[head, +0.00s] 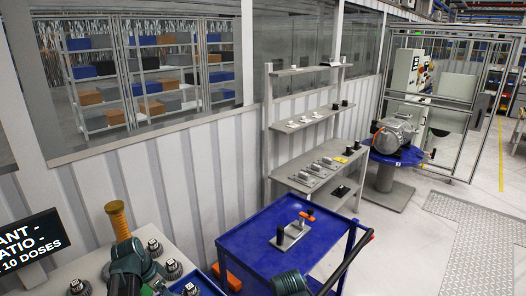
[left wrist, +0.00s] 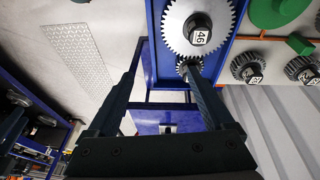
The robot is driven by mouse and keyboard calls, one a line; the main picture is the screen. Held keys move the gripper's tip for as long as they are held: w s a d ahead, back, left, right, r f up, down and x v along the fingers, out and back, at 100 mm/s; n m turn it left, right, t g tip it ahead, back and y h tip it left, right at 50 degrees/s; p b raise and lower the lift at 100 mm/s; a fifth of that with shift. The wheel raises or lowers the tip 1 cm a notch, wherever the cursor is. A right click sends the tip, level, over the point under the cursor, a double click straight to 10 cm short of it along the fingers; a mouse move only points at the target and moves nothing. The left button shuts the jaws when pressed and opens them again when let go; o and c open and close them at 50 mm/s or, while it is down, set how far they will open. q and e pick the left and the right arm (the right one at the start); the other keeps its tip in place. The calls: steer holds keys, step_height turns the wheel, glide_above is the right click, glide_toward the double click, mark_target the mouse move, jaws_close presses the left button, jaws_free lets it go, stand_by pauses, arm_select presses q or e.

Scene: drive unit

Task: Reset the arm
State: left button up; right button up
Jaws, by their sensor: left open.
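In the left wrist view, my left gripper (left wrist: 165,55) is open, with two dark fingers spread apart and nothing seen held between them. The right-hand finger's tip lies close to a small dark gear (left wrist: 188,68) in the picture; I cannot tell if they touch. A large pale gear (left wrist: 198,42) with a dark hub marked 46 is just above that. In the head view, teal and dark arm-like parts show at the bottom edge, but no gripper fingers are clear. My right gripper is not in view.
A blue cart (head: 255,245) carries a grey plate with black and orange parts. A shelf unit (head: 268,125) stands at the wall. A round blue table (head: 395,158) holds a metal housing (head: 395,132). Several dark gears, including one (head: 173,270), sit at lower left.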

arm_select(q)
steer(key=s+d+f+n+y+b, duration=0.1)
steer(key=s+d, duration=0.3)
steer(key=d, duration=0.4)
steer(key=s+d+f+n+g+y+b, duration=0.1)
steer(key=s+d, duration=0.3)
steer(key=d, duration=0.5)
steer(key=s+d+f+n+g+y+b, duration=0.1)
steer(key=s+d, duration=0.3)
steer(key=d, duration=0.4)
steer(key=shift+d+f+n+y, duration=0.3)
steer(key=shift+d+f+y, duration=0.1)
steer(key=shift+f, duration=0.5)
